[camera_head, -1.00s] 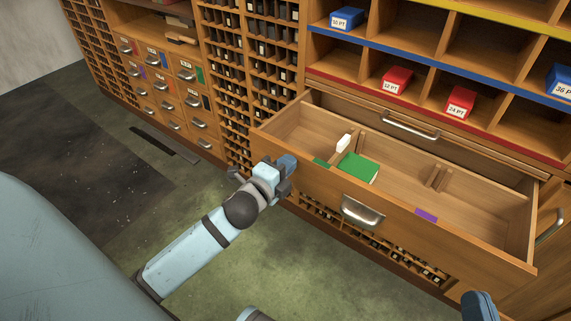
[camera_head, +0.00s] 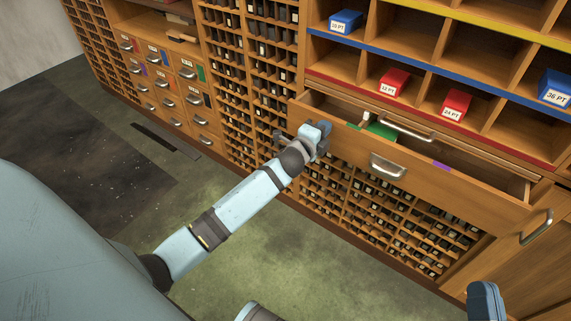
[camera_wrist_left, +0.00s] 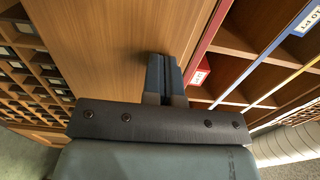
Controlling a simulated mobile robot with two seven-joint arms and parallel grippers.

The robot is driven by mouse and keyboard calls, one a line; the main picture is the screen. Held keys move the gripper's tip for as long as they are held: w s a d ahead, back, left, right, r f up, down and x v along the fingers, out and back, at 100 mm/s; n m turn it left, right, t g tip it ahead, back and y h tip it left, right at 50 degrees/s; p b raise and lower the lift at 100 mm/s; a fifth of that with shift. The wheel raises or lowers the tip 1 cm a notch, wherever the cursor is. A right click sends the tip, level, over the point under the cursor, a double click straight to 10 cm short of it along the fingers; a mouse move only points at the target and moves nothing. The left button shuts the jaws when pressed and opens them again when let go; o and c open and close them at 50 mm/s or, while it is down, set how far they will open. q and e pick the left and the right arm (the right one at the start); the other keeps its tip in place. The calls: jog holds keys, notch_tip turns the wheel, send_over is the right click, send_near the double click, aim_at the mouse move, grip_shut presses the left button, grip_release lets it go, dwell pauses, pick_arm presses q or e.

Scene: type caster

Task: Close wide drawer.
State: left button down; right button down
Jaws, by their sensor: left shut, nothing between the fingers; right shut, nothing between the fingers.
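The wide wooden drawer (camera_head: 440,191) stands partly open in the head view, with a metal handle (camera_head: 387,166) on its front. My left gripper (camera_head: 321,132) is at the left part of the drawer front, left of the handle. In the left wrist view its blue fingers (camera_wrist_left: 163,78) are shut with nothing between them, close to a wooden surface. I cannot tell whether they touch it. My right gripper (camera_head: 484,298) shows only in part at the bottom right of the head view, shut and away from the drawer.
A green item (camera_head: 381,131) and a purple item (camera_head: 441,166) lie in the drawer. Above it are open compartments with red boxes (camera_head: 394,82) and blue boxes (camera_head: 346,21). Another handle (camera_head: 537,227) juts out at right. The floor (camera_head: 290,250) in front is clear.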

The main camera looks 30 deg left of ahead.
pick_arm(q)
jog(key=w+b, duration=0.1)
jog(key=w, duration=0.8)
jog(key=shift+d, duration=0.15)
jog(key=shift+w+r, duration=0.2)
jog(key=shift+r, duration=0.05)
pick_arm(e)
jog(key=shift+s+a+f+g, duration=0.15)
jog(key=shift+f+g, duration=0.15)
jog(key=shift+f, duration=0.35)
pick_arm(q)
jog(key=shift+r, duration=0.2)
jog(key=shift+f, duration=0.1)
